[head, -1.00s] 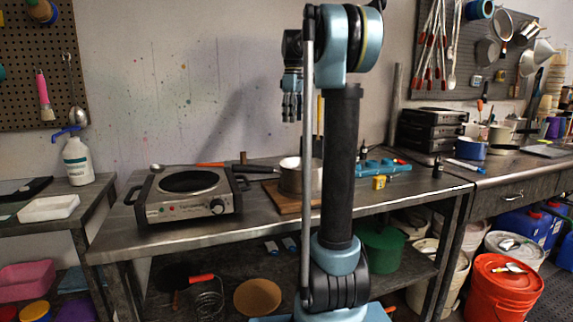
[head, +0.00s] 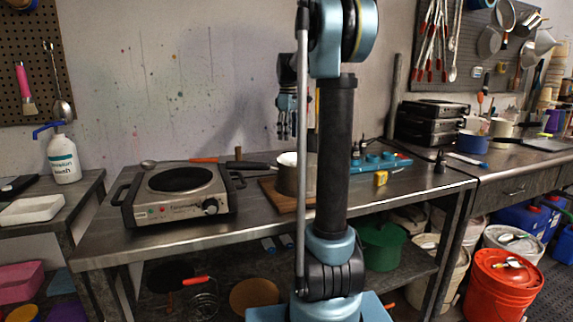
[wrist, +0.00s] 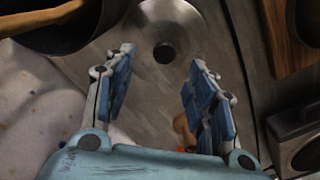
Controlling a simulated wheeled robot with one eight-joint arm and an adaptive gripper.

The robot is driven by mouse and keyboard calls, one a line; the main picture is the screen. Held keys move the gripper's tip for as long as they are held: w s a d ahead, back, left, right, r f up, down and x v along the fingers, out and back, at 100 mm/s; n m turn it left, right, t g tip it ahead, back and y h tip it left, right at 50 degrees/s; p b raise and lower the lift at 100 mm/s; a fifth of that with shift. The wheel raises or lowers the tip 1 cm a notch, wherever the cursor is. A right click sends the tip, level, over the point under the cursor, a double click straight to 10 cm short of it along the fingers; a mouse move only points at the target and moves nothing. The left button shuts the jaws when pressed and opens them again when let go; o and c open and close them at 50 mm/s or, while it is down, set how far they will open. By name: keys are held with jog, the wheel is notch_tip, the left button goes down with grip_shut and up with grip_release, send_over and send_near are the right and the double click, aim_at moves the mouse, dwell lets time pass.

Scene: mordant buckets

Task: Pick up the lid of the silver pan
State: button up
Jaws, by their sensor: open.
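My gripper (head: 287,136) hangs fingers down over the back of the worktable, above and behind the silver pan (head: 287,178). The pan has a dark handle, looks uncovered in the head view, and stands on a wooden board. In the wrist view my gripper (wrist: 158,88) is open, with nothing between its fingers. Beyond the fingertips, a round silver piece with a dark centre (wrist: 164,53), which looks like the lid, lies on the grey surface. I cannot make out the lid in the head view.
A hot plate (head: 180,195) stands left of the pan. Right of my arm are a blue tray (head: 382,162) and a yellow block (head: 381,179). In the wrist view a dark vessel (wrist: 75,33) is at upper left and a wooden piece (wrist: 288,38) at upper right.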

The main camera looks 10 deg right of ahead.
aim_at(287, 152)
jog(key=shift+s+a+f, duration=0.1)
jog(key=shift+s+f, duration=0.05)
jog(key=shift+f, duration=1.6)
jog(key=shift+s+a+f, duration=0.1)
jog(key=shift+f, duration=1.65)
jog(key=shift+c, duration=0.6)
jog(key=shift+d, duration=0.1)
grip_shut()
